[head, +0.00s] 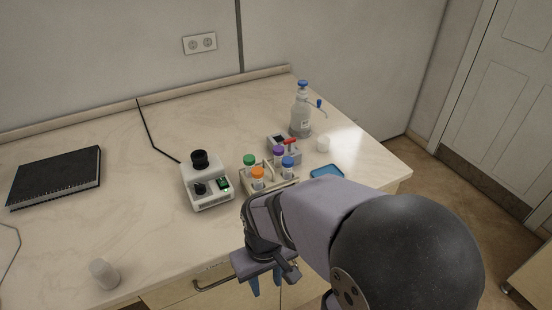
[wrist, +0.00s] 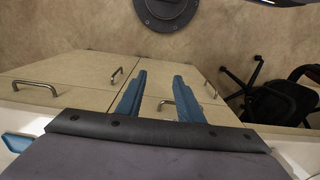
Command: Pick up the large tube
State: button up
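Several capped tubes stand upright in a rack (head: 273,185) near the middle of the bench in the head view. They are a green-capped tube (head: 249,160), an orange-capped tube (head: 258,173), a purple-capped tube (head: 278,151) and a blue-capped tube (head: 288,163). Their bodies are partly hidden, and I cannot tell which is the large tube. My gripper (head: 265,282) hangs in front of the bench edge, nearer than the rack and apart from it. Its blue fingers point down; in the wrist view they are spread with nothing between them (wrist: 160,78).
A white instrument (head: 207,187) stands left of the rack. A small device (head: 284,146) and a pump bottle (head: 301,115) stand behind. A blue item (head: 327,172) lies right. A white jar (head: 104,274) and black notebook (head: 56,178) are left. Drawers (wrist: 75,82) and a chair (wrist: 275,100) are below.

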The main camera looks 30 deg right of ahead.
jog(key=shift+o, duration=0.2)
jog(key=o, duration=0.3)
jog(key=shift+o, duration=0.2)
notch_tip(320, 180, up, 13)
jog(key=m+t+h+p, duration=0.1)
jog(key=m+t+p, duration=0.25)
jog(key=p, duration=0.25)
send_over(279, 149)
jog(key=s, duration=0.3)
jog(key=shift+n+t, duration=0.25)
jog(key=shift+t, duration=0.1)
jog(key=shift+w+a+p+x, duration=0.15)
jog(key=shift+p+x, duration=0.75)
jog(key=shift+x, duration=0.85)
jog(key=shift+w+a+p+x, duration=0.15)
jog(key=shift+p+x, duration=0.7)
jog(key=shift+x, duration=0.95)
